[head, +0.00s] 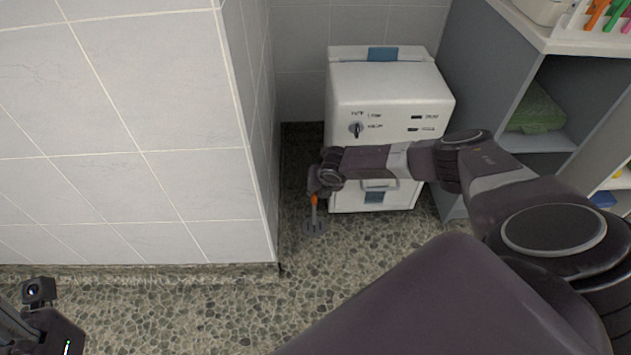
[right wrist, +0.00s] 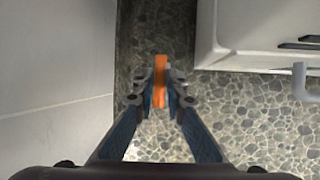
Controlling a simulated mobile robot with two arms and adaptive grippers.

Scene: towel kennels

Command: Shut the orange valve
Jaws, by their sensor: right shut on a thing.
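My right gripper (right wrist: 160,98) is shut on this handle, with a finger on each side. In the head view my right gripper (head: 316,193) reaches down to the valve and hides part of it. Part of my left arm's end (head: 42,318) shows at the bottom left; its fingers cannot be made out.
The white appliance (head: 385,95) with a knob and a lower handle stands just right of the valve. A tiled wall (head: 150,130) stands close on the left. A grey shelf unit (head: 490,70) with a green folded cloth (head: 537,108) is at the right. The floor in front is clear.

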